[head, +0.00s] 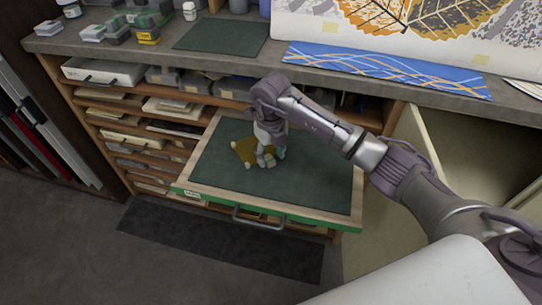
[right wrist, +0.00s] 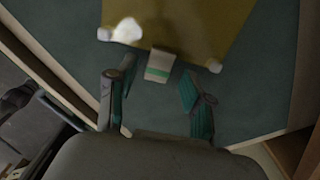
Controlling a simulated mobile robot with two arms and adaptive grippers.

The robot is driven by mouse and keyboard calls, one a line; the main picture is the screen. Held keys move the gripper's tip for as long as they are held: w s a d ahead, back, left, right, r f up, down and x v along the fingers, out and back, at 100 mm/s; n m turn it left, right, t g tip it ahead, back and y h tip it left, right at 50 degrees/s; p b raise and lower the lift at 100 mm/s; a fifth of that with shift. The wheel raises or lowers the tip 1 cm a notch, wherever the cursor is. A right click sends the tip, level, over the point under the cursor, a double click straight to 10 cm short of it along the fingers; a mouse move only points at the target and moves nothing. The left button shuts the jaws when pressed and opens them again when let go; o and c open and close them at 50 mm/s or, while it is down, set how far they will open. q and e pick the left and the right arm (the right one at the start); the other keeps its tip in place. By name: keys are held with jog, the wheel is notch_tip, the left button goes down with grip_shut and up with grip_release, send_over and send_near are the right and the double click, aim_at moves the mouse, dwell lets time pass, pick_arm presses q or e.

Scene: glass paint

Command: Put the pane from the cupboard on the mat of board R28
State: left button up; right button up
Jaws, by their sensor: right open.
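An amber pane (head: 243,150) with pale corner pieces lies on the dark green mat (head: 310,180) of a pulled-out board (head: 272,222) with a green front edge. The board's label (head: 192,194) is too small to read. My right gripper (head: 267,160) points down at the pane's right side. In the right wrist view the pane (right wrist: 185,25) fills the top, with a pale, green-striped tab (right wrist: 160,66) at its near edge. The right gripper's fingers (right wrist: 158,92) are spread, with the tab ahead between them and apart from both. My left gripper is out of view.
An open cupboard (head: 472,160) with its door stands at right. A rack of shelves (head: 140,135) is at left of the board. The worktop (head: 150,52) above holds a dark mat (head: 222,37), a blue patterned panel (head: 385,70) and small boxes.

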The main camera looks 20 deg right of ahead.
notch_tip(320, 180, up, 11)
jog(key=shift+b, duration=0.35)
dwell(0.4)
